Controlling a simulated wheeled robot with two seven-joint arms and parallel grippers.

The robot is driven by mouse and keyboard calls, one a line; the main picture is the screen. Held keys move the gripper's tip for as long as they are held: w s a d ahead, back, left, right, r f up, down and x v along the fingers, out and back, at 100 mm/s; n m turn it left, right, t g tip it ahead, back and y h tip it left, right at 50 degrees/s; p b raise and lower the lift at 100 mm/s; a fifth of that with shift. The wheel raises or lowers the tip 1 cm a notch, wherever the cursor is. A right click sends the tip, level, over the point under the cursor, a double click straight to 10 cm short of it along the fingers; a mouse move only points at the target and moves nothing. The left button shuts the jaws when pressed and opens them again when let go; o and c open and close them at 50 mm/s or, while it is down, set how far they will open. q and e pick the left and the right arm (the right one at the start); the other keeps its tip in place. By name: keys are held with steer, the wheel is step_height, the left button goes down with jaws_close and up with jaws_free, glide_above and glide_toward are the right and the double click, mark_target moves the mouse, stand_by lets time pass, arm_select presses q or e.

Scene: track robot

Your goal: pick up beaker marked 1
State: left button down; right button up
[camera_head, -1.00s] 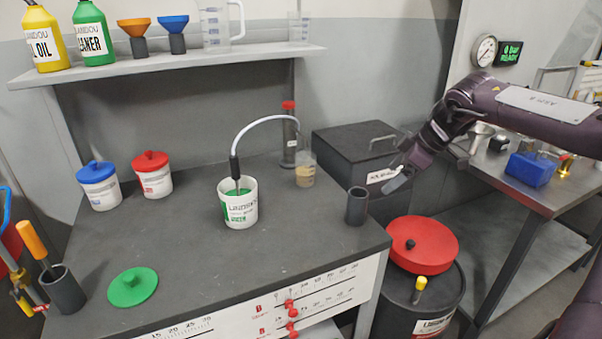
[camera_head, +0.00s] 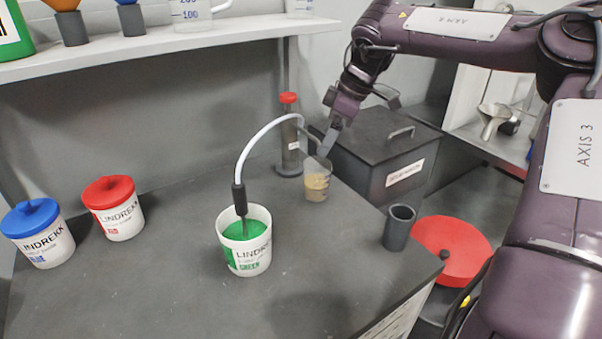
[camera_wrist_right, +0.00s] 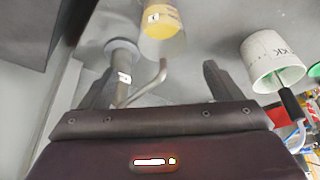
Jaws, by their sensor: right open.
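The beaker (camera_head: 317,184) is clear with tan contents and stands upright on the dark bench, right of the green tub. In the right wrist view the beaker (camera_wrist_right: 162,38) shows a small white tag that looks marked 1. It lies beyond the fingertips, near the top edge. My right gripper (camera_head: 321,142) is just above and behind the beaker in the head view, its fingers pointing down. In the wrist view the gripper (camera_wrist_right: 158,82) is open with its fingers apart, and no beaker is between them. My left gripper is out of view.
A tall cylinder (camera_head: 289,140) with a red cap stands close behind the beaker. A white hose (camera_head: 255,142) arches from the green tub (camera_head: 246,252) toward it. A dark cup (camera_head: 398,229) is near the bench's right edge. A black box (camera_head: 385,150) stands beyond.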

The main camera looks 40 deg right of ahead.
mark_target(321, 159)
steer(key=x, duration=0.4)
steer(key=s+x, duration=0.1)
steer(key=x, duration=0.2)
steer(key=shift+d+f, duration=0.15)
steer(key=shift+f, duration=0.15)
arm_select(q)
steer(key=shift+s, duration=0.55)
arm_select(e)
steer(key=shift+c, duration=0.5)
steer(key=c, duration=1.5)
arm_select(q)
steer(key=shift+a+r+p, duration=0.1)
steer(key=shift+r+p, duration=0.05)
steer(key=shift+p, duration=0.15)
arm_select(e)
steer(key=shift+r, duration=0.2)
